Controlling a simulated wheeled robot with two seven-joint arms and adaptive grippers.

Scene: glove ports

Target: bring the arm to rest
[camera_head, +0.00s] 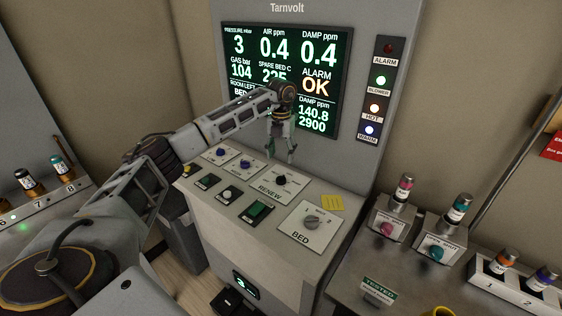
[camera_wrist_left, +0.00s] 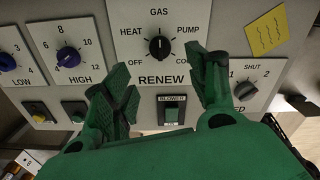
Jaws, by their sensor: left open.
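My left arm reaches in from the left in the head view, over the sloped console (camera_head: 262,236). My left gripper (camera_head: 281,157) hangs fingers down above the RENEW dial (camera_head: 281,180), in front of the display. It is open with nothing between its fingers. In the left wrist view the two green fingers (camera_wrist_left: 163,80) stand apart, and the black RENEW dial (camera_wrist_left: 159,46) shows beyond them, its mark towards GAS. The lit-green BLOWER switch (camera_wrist_left: 173,113) shows between the fingers. My right gripper is not in view.
The Tarnvolt display (camera_head: 285,77) stands close behind the gripper and reads ALARM OK. The BED knob (camera_head: 311,222) and a yellow note (camera_head: 331,202) are at the console's right. A bench (camera_head: 352,270) with capped vials is at right; another vial rack (camera_head: 45,205) is at left.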

